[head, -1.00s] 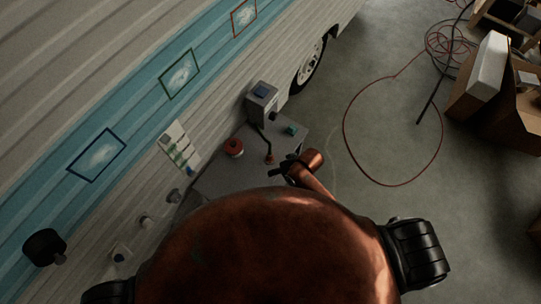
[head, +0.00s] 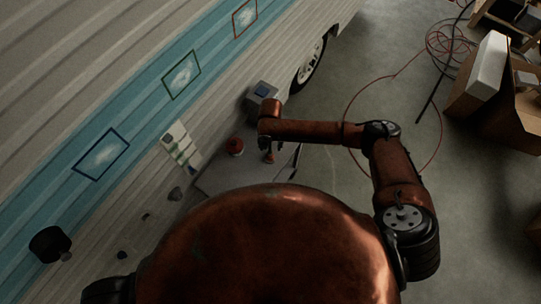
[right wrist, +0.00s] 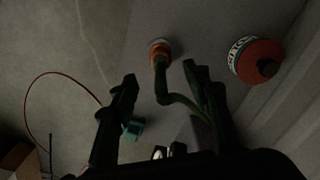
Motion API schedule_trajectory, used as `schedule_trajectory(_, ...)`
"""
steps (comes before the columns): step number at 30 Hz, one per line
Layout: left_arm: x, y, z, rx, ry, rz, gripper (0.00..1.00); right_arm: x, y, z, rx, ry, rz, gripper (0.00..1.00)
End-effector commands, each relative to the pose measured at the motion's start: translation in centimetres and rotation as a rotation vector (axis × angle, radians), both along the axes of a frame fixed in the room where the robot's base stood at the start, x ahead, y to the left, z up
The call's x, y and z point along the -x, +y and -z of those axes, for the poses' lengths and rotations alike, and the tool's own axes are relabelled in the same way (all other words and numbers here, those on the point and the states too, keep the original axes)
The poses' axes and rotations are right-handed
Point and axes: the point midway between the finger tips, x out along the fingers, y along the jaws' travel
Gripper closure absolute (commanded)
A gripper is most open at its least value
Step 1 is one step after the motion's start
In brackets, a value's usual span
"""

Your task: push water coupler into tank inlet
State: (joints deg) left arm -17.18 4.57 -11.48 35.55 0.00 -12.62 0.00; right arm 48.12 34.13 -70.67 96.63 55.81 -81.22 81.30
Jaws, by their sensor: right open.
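The water coupler (right wrist: 160,48), an orange-red fitting with a pale ring, stands on the grey table (right wrist: 205,25). A dark hose (right wrist: 178,98) runs from it. In the head view, the coupler (head: 269,157) is small below my right forearm. My right gripper (right wrist: 160,76) is open and empty, its two fingers spread; the coupler shows beyond and between the fingertips, and I cannot tell if they touch it. Small fittings (head: 175,194) sit on the camper wall (head: 140,190); which one is the tank inlet I cannot tell. My left gripper is out of view.
A red-lidded round container (right wrist: 258,61) stands right of the coupler, and a teal piece (right wrist: 133,129) lies near the left finger. A grey box with a blue panel (head: 262,89) stands at the table's far end. A red hose (head: 345,105) loops on open floor.

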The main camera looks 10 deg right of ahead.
Motion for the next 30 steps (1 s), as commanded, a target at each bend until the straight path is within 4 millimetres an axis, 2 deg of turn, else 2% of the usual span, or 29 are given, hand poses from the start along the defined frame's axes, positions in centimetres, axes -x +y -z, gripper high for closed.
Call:
schedule_trajectory(10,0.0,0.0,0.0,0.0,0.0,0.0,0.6,-0.1,-0.1,0.0,0.004,0.001,0.006,0.56)
schedule_trajectory(18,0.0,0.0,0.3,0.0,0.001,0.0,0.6,0.0,-0.1,2.5,0.003,0.002,0.005,0.56)
schedule_trajectory(27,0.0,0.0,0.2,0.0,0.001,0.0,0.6,0.0,-0.1,2.7,0.003,0.001,0.004,0.56)
schedule_trajectory(30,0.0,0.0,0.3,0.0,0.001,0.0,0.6,0.0,0.0,3.4,0.004,0.002,0.004,0.56)
